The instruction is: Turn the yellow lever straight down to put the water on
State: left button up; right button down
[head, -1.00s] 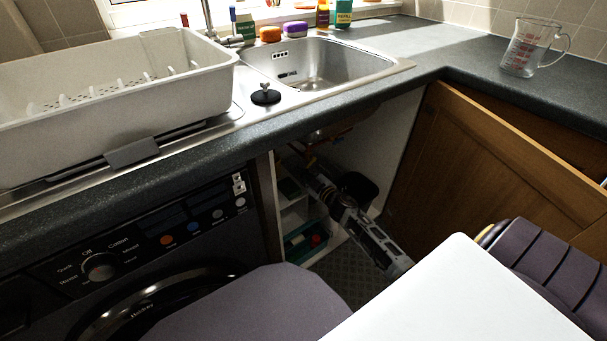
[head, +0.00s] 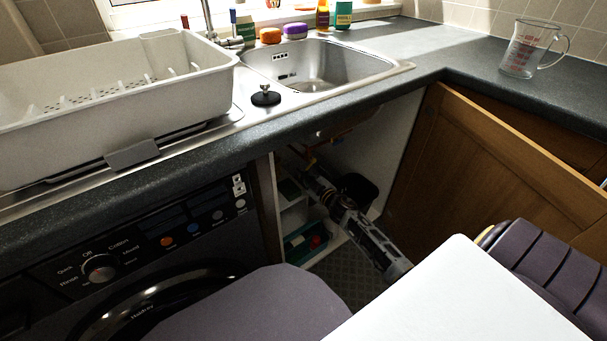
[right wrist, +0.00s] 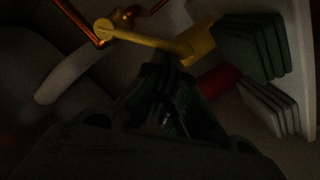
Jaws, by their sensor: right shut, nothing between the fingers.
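The yellow lever (right wrist: 150,40) lies across the top of the right wrist view. Its round pivot end is at the left on a copper pipe, and its wider end is to the right and a little lower. My right gripper (right wrist: 168,72) is shut and empty, its fingertips just below the lever near the wider end. I cannot tell whether they touch it. My left gripper is out of view.
A red object (right wrist: 217,82) and green items (right wrist: 252,45) lie close to the fingers' right. A copper pipe (right wrist: 84,28) runs beside the lever's pivot. The worktop edge (head: 330,116) is above my arm, with an open wooden door (head: 490,165) on the right.

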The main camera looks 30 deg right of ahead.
jog(key=shift+d+f, duration=0.1)
jog(key=shift+f, duration=0.2)
jog(key=shift+d+f+n, duration=0.3)
jog(key=shift+f+n, duration=0.4)
jog(key=shift+f, duration=0.15)
jog(key=shift+w+d+f, duration=0.1)
jog(key=shift+d+f, duration=0.35)
jog(key=shift+f, duration=0.1)
jog(key=shift+d+f+p, duration=0.3)
jog(key=shift+d+f, duration=0.5)
jog(key=shift+d, duration=0.15)
jog(key=shift+a, duration=0.15)
